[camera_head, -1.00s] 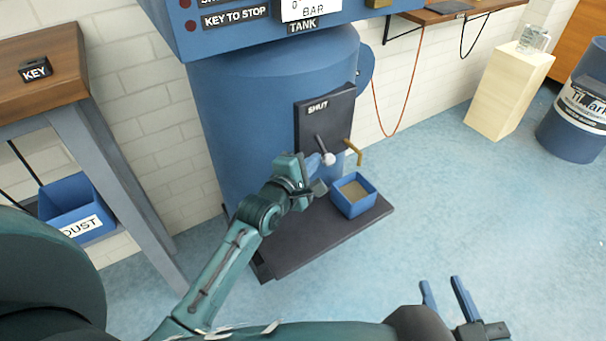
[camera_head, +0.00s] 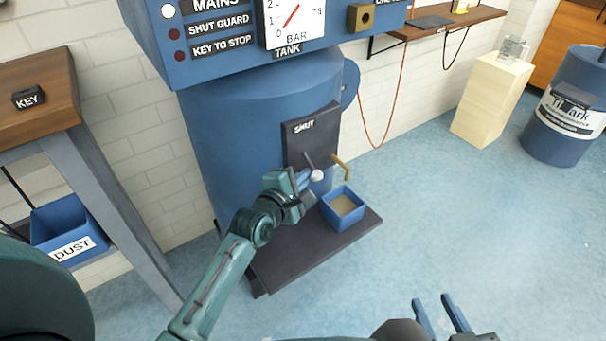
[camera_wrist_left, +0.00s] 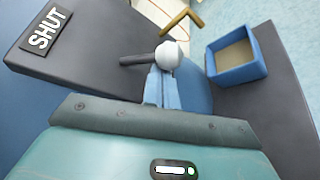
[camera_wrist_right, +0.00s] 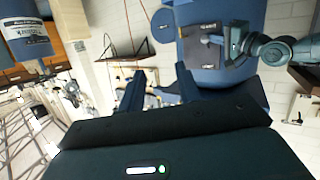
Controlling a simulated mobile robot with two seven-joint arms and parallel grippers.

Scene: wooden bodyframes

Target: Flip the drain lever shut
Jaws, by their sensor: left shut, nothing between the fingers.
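The drain lever (camera_head: 311,164) is a dark rod with a white ball knob, on a dark plate (camera_head: 326,126) on the front of the blue tank. A SHUT label (camera_head: 304,126) is at the plate's top left. The lever slants, its knob low and its rod running up and left. My left gripper (camera_head: 306,180) is shut and empty, its fingertips at the knob. In the left wrist view the fingertips (camera_wrist_left: 163,88) are right beside or touching the knob (camera_wrist_left: 169,55); I cannot tell which. My right gripper (camera_head: 437,301) is open and empty, away from the tank.
A brass spout (camera_head: 341,165) is right of the lever. A blue open box (camera_head: 343,208) stands below it on the dark base (camera_head: 290,257). A workbench (camera_head: 40,92) with a KEY block stands left.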

